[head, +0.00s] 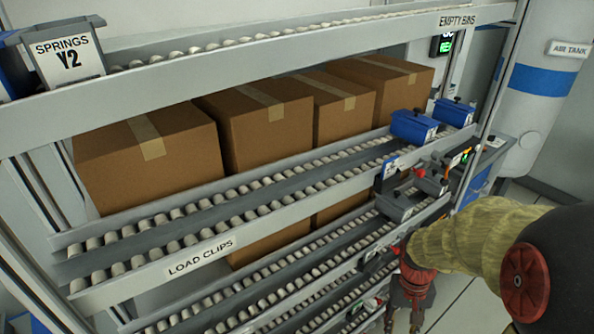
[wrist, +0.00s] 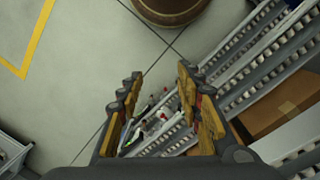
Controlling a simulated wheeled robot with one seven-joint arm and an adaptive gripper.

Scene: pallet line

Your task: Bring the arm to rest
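My gripper (wrist: 160,112) shows in the wrist view with its two fingers spread apart. Nothing is held between them; part of the roller rack and some small items show in the gap, farther away. In the head view my arm reaches in from the right, and my gripper (head: 408,300) hangs at the lower edge, in front of the rack's lower right end. Its fingertips are partly cut off there.
A roller rack (head: 200,247) holds several cardboard boxes (head: 150,155) and blue bins (head: 413,127). A grey bin (head: 398,207) sits close behind my gripper. An air tank (head: 535,100) stands at the right. Clear floor (wrist: 90,70) shows in the wrist view.

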